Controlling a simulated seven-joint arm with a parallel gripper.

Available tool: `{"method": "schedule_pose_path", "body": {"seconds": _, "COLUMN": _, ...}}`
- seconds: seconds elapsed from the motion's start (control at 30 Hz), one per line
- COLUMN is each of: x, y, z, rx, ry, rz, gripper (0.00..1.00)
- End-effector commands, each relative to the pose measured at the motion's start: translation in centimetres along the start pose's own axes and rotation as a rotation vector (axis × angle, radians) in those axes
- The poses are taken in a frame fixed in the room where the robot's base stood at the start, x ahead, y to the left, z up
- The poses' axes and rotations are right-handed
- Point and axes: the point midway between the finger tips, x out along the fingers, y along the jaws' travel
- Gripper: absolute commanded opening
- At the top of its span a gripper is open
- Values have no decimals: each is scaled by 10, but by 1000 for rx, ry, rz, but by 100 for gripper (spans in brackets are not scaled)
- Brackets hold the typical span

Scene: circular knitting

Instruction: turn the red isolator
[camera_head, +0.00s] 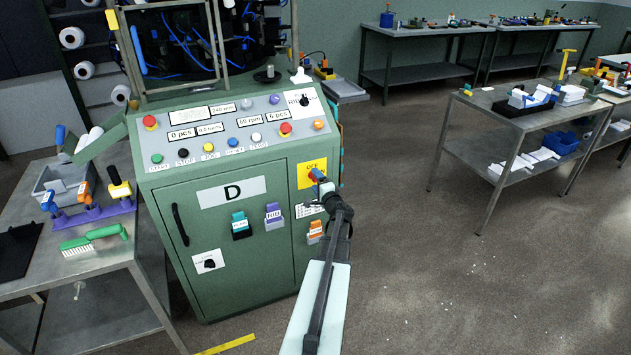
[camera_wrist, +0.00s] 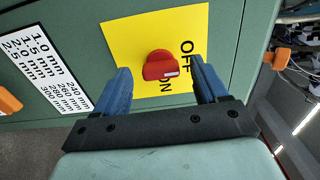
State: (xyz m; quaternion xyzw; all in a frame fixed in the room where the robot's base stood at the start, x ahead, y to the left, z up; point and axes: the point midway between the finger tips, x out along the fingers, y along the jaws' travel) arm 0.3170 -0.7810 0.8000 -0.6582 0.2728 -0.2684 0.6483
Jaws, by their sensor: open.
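The red isolator (camera_wrist: 158,65) is a red knob on a yellow plate (camera_wrist: 130,35) marked OFF and ON. A pale mark on the knob lies at its lower right in the wrist view. My gripper (camera_wrist: 161,77) is open, with one blue finger on each side of the knob. The fingers look apart from the knob, with gaps on both sides; how deep they reach is hard to tell. In the head view the yellow plate (camera_head: 307,165) is on the right part of the green cabinet (camera_head: 172,230), and my gripper (camera_head: 318,177) is in front of it, mostly hiding the knob.
The cabinet's sloped panel (camera_head: 235,125) carries several buttons and labels. An orange part (camera_wrist: 8,101) and a dimension label (camera_wrist: 45,55) are near the gripper. A side table (camera_head: 105,265) with tools stands left.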

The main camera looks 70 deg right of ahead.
Motion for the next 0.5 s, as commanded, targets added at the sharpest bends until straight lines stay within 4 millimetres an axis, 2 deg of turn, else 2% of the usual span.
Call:
{"method": "schedule_pose_path", "body": {"seconds": 0.3, "x": -64, "y": -1, "z": 2, "rx": 1, "ry": 2, "rz": 0, "gripper": 72}}
{"method": "schedule_pose_path", "body": {"seconds": 0.5, "x": -98, "y": -1, "z": 2, "rx": 0, "ry": 2, "rz": 1, "gripper": 72}}
